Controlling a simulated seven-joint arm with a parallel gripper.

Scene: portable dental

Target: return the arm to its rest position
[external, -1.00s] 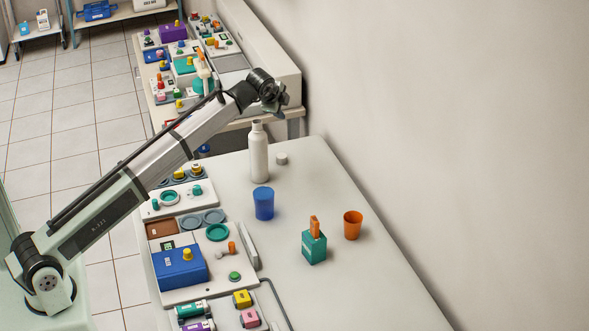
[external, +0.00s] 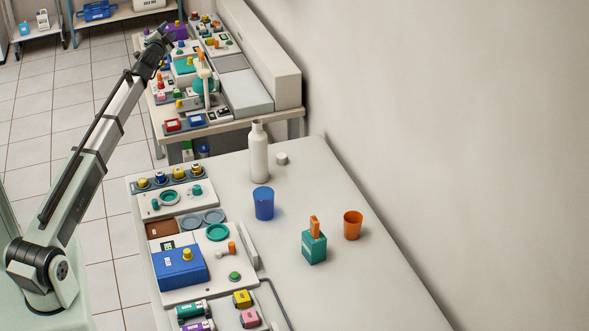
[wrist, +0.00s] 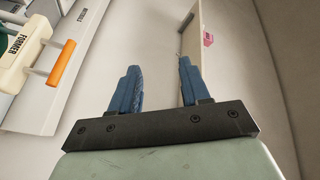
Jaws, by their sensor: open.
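My gripper shows in the wrist view (wrist: 158,85) with its two blue fingers apart and nothing between them. In the external view my arm reaches up and away from its base at the lower left. Its far end (external: 163,38) is raised in front of the cluttered back bench, clear of the front table. The gripper's fingers are too small to make out there.
The front table (external: 370,290) holds a white bottle (external: 258,155), a white cap (external: 282,159), a blue cup (external: 263,204), an orange cup (external: 352,226), a teal box (external: 313,247) and a device panel (external: 190,293). The back bench (external: 245,128) carries several devices. Tiled floor (external: 60,130) is clear.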

